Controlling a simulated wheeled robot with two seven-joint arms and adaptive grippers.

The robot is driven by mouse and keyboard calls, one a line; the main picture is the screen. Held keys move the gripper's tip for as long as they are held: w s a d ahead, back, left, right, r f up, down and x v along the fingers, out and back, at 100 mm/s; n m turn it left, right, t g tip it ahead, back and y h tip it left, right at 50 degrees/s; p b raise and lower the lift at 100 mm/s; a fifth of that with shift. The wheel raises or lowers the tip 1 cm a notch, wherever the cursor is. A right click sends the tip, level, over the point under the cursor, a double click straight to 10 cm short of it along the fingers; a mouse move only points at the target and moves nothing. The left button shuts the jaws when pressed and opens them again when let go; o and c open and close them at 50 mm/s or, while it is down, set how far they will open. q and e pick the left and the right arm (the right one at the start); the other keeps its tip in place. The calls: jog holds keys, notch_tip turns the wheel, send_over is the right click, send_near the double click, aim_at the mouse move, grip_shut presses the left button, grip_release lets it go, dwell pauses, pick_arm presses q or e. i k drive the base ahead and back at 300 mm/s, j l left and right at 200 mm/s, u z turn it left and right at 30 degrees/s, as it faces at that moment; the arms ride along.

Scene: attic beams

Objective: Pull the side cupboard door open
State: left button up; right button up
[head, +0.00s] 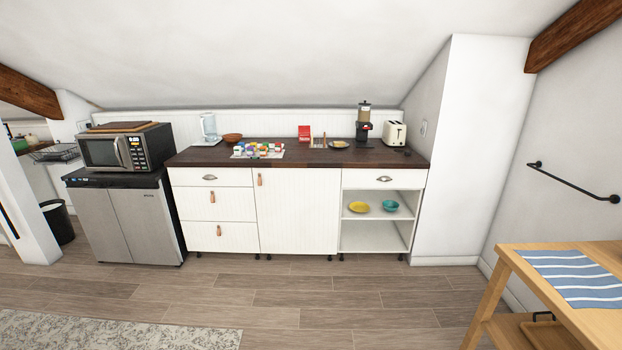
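A white cupboard door (297,212) stands in the middle of the low kitchen unit under the dark wooden counter. It is shut flat with the unit's front. A small tan leather pull (260,180) hangs at its upper left edge. Drawers (217,205) are to its left, and open shelves (378,233) under a drawer are to its right. A grey two-door fridge (126,218) stands further left, also shut. Neither of my grippers shows in the head view.
Wooden floor (290,290) is clear in front of the unit. A patterned rug (110,333) lies at the lower left. A wooden table (540,275) with a striped cloth (572,276) stands at the lower right. The dark counter (345,158) holds several items, including a toaster (394,134).

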aim_at(297, 209)
jog(key=i, duration=1.6)
jog(key=i+l+u, duration=0.1)
jog(key=i, duration=0.7)
jog(key=i+l+u, duration=0.15)
jog(key=i+u, duration=0.15)
jog(key=i, duration=0.25)
jog(key=i+l+u, duration=0.35)
jog(key=i, duration=0.15)
